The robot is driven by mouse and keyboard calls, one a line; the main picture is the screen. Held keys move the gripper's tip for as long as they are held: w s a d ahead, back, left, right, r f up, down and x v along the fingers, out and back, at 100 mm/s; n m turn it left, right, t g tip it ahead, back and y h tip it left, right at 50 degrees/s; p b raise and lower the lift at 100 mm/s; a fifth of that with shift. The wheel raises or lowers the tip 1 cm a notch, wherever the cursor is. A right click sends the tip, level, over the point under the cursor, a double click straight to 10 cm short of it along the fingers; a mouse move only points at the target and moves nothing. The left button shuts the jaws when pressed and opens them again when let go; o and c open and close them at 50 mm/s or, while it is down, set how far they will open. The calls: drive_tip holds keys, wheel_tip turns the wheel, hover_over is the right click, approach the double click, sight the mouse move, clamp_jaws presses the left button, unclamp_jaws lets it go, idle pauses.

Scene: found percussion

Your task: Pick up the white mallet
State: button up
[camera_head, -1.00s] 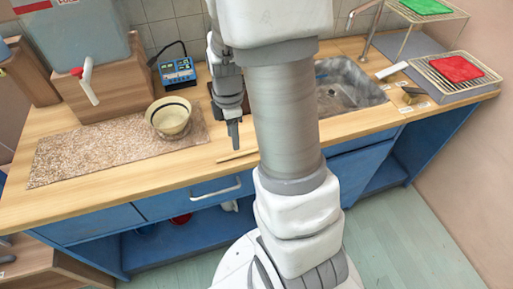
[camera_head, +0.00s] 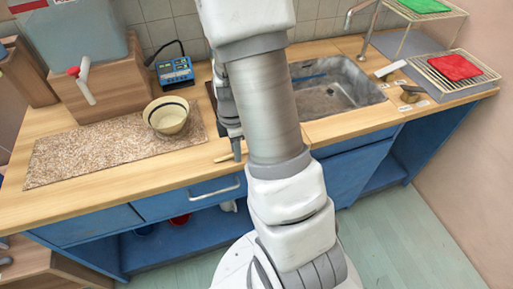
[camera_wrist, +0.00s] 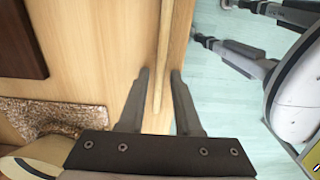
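A thin pale wooden stick (camera_head: 223,158) lies near the front edge of the counter; it looks like a mallet's handle. No white mallet head can be made out, and my arm hides part of the stick in the head view. In the wrist view the stick (camera_wrist: 164,45) runs lengthwise between the two fingers. My gripper (camera_wrist: 161,72) is open, with one finger on each side of the stick and gaps between. In the head view my gripper (camera_head: 237,150) points down at the counter's front edge, and its height above the wood is unclear.
A cream bowl (camera_head: 167,116) stands on a speckled mat (camera_head: 85,155) to the left. A blue device (camera_head: 175,72) stands behind it. The sink (camera_head: 335,90) is to the right, beyond my arm. The counter edge (camera_head: 120,196) drops off to blue cabinets (camera_head: 175,203).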

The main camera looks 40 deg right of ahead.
clamp_jaws()
idle(1.1)
